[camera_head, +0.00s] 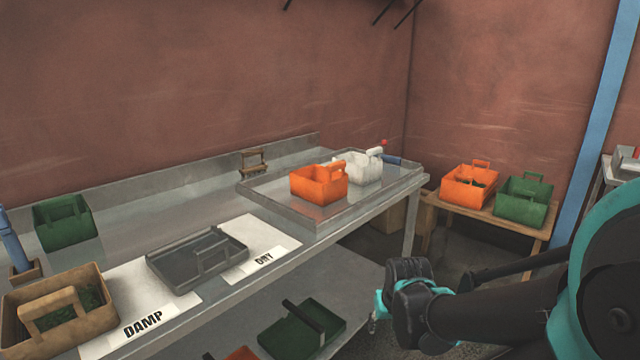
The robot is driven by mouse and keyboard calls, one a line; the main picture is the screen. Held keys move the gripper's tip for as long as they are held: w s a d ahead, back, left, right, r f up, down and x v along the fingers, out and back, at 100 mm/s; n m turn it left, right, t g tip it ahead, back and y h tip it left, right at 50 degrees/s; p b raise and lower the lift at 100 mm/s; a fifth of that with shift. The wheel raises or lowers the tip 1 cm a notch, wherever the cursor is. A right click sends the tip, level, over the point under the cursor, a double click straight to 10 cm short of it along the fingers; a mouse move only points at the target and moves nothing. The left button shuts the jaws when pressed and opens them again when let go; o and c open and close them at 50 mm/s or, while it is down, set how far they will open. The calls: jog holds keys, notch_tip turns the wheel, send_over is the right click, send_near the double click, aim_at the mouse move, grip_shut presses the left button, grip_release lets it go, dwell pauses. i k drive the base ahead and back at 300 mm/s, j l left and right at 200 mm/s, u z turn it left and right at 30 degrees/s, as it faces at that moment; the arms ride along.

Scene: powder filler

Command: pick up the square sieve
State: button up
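A shallow dark grey square pan with an upright handle (172,272) lies on the metal bench, across white sheets marked DAMP and DRY. It looks most like the square sieve, but I cannot see whether its floor is mesh. My gripper (378,305) is at lower centre right, in front of the bench's right end and well apart from the grey pan. It is small and partly hidden by my dark wrist, so its finger opening is not clear. I see nothing held in it.
A tan box (22,312) and a green box (64,232) stand left on the bench. An orange box (312,186) and a white box (358,168) stand in a metal tray (270,205). A lower shelf holds a green tray (285,335). A wooden side table (515,225) stands right.

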aim_at(45, 319)
jog(key=u, duration=1.95)
jog(key=k+l+u, duration=0.15)
jog(key=k, duration=0.2)
jog(key=i, duration=0.45)
